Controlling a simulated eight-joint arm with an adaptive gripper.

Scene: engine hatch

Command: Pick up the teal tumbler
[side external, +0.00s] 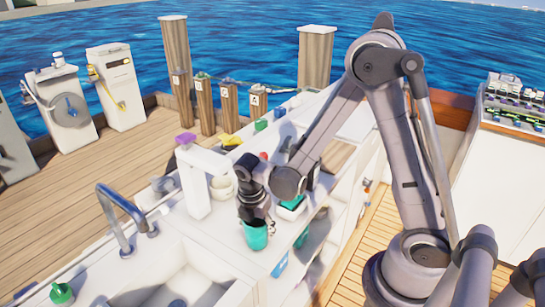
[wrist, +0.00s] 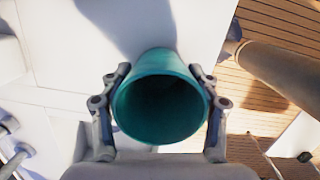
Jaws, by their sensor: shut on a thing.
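The teal tumbler (side external: 256,235) is on or just above the white counter near its front edge in the side view; I cannot tell whether it touches the counter. In the wrist view the tumbler (wrist: 160,115) is seen from above, its open mouth facing the camera and its inside empty. My gripper (side external: 257,220) points down over it. In the wrist view my gripper (wrist: 160,108) has one finger against each side of the tumbler and is shut on it. The tumbler's upper part is partly hidden by the gripper in the side view.
A white sink (side external: 185,285) with a grey faucet (side external: 125,215) lies to the left. A white dispenser-like column (side external: 195,185) with a purple top stands close behind the gripper. A teal and white container (side external: 292,205) is just right of it. Open shelves are below the counter.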

